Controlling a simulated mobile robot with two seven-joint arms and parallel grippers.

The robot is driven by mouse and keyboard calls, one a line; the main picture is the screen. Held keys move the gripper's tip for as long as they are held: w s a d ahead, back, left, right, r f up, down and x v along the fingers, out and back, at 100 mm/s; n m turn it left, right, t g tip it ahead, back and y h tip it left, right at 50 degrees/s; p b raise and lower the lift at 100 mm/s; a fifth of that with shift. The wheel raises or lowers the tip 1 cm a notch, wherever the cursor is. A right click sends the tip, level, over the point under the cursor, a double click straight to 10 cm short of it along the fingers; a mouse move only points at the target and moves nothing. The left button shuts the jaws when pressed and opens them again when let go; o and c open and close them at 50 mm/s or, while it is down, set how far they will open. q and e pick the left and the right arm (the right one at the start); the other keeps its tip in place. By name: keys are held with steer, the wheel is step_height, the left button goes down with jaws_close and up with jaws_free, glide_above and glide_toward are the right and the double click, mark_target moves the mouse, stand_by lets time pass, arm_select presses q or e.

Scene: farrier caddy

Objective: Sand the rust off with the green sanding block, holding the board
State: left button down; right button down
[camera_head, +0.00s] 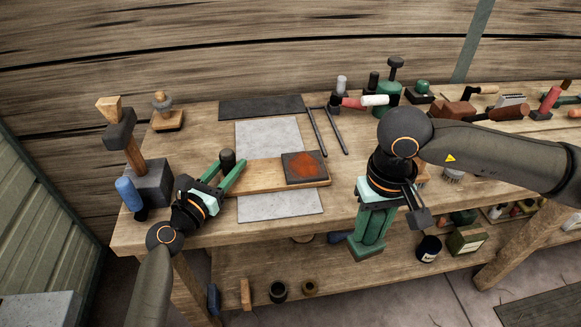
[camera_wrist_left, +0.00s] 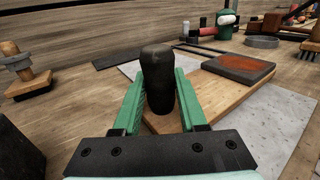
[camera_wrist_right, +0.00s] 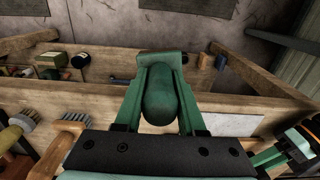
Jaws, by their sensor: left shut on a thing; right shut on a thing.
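A dark square plate with an orange rust patch (camera_head: 305,167) lies on the right part of a wooden board (camera_head: 262,178); it also shows in the left wrist view (camera_wrist_left: 240,67). My left gripper (camera_head: 229,168) is shut on the board's black upright knob (camera_wrist_left: 157,78) at the board's left end. My right gripper (camera_head: 368,246) is shut on the green sanding block (camera_wrist_right: 164,89). It holds the block in front of the bench's front edge, to the right of the board and apart from the plate. The block's underside is partly hidden by my fingers in the right wrist view.
Grey sheets (camera_head: 268,137) lie behind and under the board. An anvil-like block with a hammer (camera_head: 150,183) is at the left. A lower shelf holds jars (camera_head: 429,247).

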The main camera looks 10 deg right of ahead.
steer(key=w+a+r, duration=0.2)
steer(key=w+r, duration=0.1)
steer(key=w, duration=0.4)
steer(key=w+a+r+m, duration=0.1)
steer(key=w+a+r, duration=0.1)
steer(key=w, duration=0.5)
steer(key=w+a+r+m, duration=0.1)
steer(key=w+a+r, duration=0.1)
steer(key=w+r, duration=0.2)
steer(key=shift+w+a+r, duration=0.35)
steer(key=shift+w+a, duration=0.05)
steer(key=shift+w, duration=1.35)
steer(key=shift+f, duration=2.45)
steer(key=shift+f, duration=0.65)
steer(key=shift+a, duration=0.15)
